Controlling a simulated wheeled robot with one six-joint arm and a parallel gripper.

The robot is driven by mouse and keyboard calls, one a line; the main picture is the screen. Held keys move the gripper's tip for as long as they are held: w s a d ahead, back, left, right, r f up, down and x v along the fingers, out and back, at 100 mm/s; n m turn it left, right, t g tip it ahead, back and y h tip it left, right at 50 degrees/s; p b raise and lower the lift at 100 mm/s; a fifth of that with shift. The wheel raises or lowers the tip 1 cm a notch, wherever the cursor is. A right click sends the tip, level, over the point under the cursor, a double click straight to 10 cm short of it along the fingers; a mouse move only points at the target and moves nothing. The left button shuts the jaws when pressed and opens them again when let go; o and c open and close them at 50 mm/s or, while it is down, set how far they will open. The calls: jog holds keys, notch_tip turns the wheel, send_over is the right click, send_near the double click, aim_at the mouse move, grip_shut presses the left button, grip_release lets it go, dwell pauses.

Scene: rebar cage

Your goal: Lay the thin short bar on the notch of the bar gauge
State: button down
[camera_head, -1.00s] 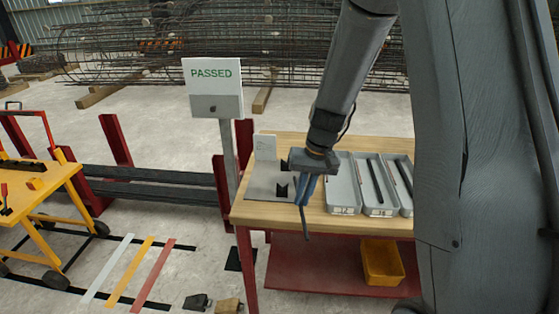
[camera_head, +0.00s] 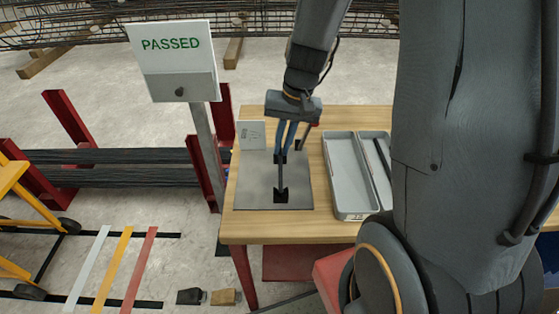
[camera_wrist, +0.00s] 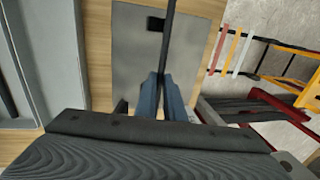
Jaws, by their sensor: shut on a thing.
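The bar gauge is a grey plate (camera_head: 250,192) on the wooden table, with small black blocks on it. The front block (camera_head: 281,196) has a notch and also shows in the wrist view (camera_wrist: 155,24). My gripper (camera_head: 285,147) is over the plate, its blue fingers shut on a thin dark bar (camera_head: 281,177). The bar runs from the fingers toward the front block. In the wrist view the bar (camera_wrist: 167,38) passes close beside that block. I cannot tell whether it touches the notch. My fingers partly hide the rear block (camera_head: 280,159).
A small white card (camera_head: 251,135) stands at the plate's back left. An empty grey tray (camera_head: 351,208) is right of the plate, and another tray holds a dark bar (camera_head: 384,158). The PASSED sign (camera_head: 172,60) stands on a post left of the table.

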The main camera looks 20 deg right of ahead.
jog(key=shift+f, duration=3.35)
jog(key=shift+f, duration=0.2)
jog(key=c, duration=1.9)
grip_release()
jog(key=shift+o, duration=0.3)
jog(key=shift+r, duration=0.1)
notch_tip(320, 180, up, 12)
jog(key=d+b, duration=0.1)
jog(key=d, duration=0.1)
jog(key=s+a+f+n+t+h, duration=0.1)
jog(key=s+a+n+h, duration=0.1)
jog(key=s, duration=0.7)
jog(key=shift+s+n, duration=0.2)
jog(key=shift+n, duration=0.6)
